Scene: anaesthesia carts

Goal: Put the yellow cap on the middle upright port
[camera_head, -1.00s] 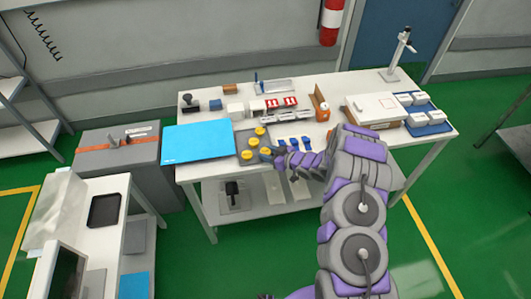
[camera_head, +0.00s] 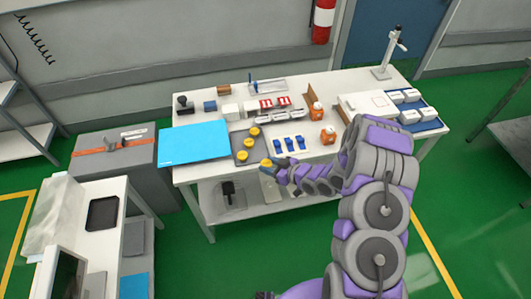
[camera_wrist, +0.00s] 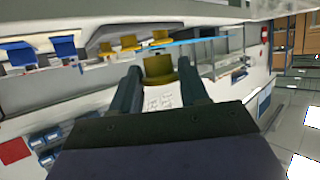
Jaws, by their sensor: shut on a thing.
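My gripper (camera_head: 273,168) is shut on a yellow cap (camera_head: 266,162), just off the front edge of the table. The wrist view shows the same cap (camera_wrist: 158,69) between my two fingers. Several blue pieces stand in a row on a white plate (camera_head: 289,152): the left one (camera_head: 276,147), the middle one (camera_head: 289,144) and the right one (camera_head: 301,142). The middle upright port is too small to make out. Two blue pieces show in the wrist view, one of them (camera_wrist: 62,47) left of my fingers. My gripper is in front of the plate, apart from it.
A grey tray (camera_head: 238,141) holds three other yellow caps (camera_head: 250,143). A blue mat (camera_head: 195,142) lies left of it. White boxes and red-and-white items (camera_head: 267,104) sit behind.

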